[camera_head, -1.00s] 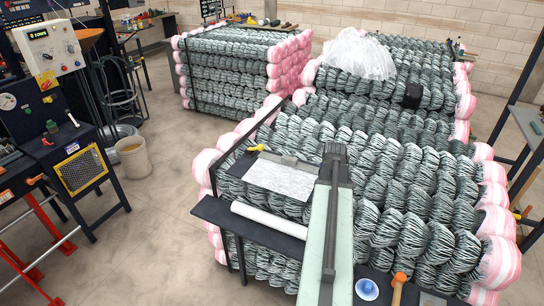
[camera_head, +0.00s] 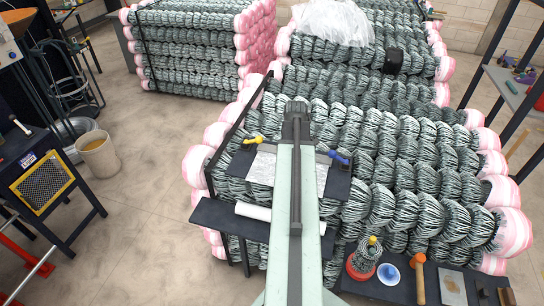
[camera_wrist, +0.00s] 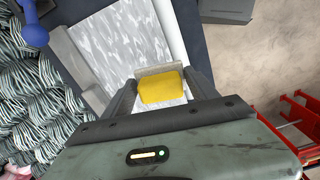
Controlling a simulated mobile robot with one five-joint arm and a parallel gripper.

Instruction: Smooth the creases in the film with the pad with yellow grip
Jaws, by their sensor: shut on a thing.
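My gripper (camera_wrist: 160,92) is shut on the yellow grip (camera_wrist: 161,88) of the pad, seen in the wrist view. The pad's grey plate (camera_wrist: 160,69) shows along the grip's upper edge. The pale, mottled, creased film (camera_wrist: 122,42) lies on a dark board beneath and beyond the pad; I cannot tell whether the pad touches it. In the head view the film (camera_head: 263,168) shows at both sides of my arm, which covers its middle. The gripper's fingertips and the pad are hidden there.
A white roll (camera_head: 253,211) lies beside the film. A yellow-handled item (camera_head: 254,140) and a blue-handled item (camera_head: 340,157) sit at the board's far corners. Mesh bundles surround the board.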

